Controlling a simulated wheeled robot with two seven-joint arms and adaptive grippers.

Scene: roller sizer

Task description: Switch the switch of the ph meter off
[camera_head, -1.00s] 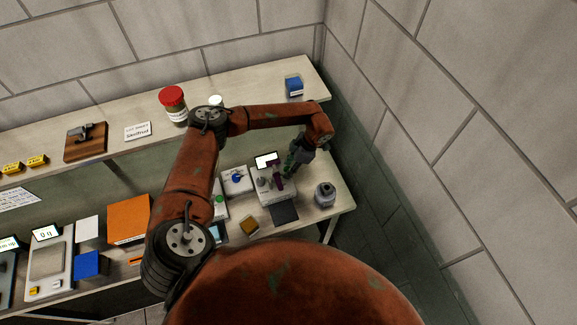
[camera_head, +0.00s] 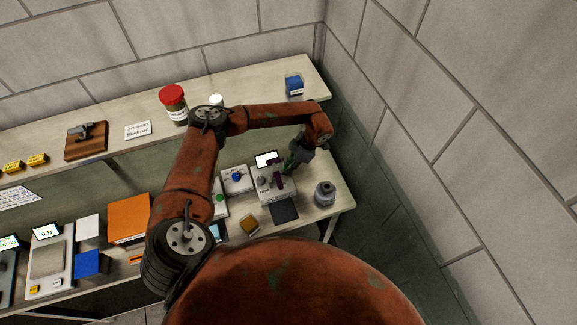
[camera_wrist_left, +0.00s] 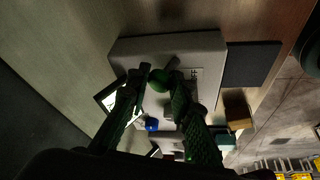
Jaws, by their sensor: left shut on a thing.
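The pH meter (camera_head: 268,195) is a pale box with a lit screen (camera_head: 266,158) behind it, at the right end of the lower bench. In the left wrist view its grey top (camera_wrist_left: 205,48) fills the middle, with a label that seems to read OFF. My left gripper (camera_head: 286,168) reaches over its far right side. The lever's exact position is hard to tell. My right gripper is not in view.
A grey bottle (camera_head: 325,193) stands right of the meter near the bench end. A dark pad (camera_head: 284,212) lies in front. A white device with a blue knob (camera_head: 236,180) stands close on the left. The upper shelf holds a red-lidded jar (camera_head: 173,104) and a blue box (camera_head: 294,86).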

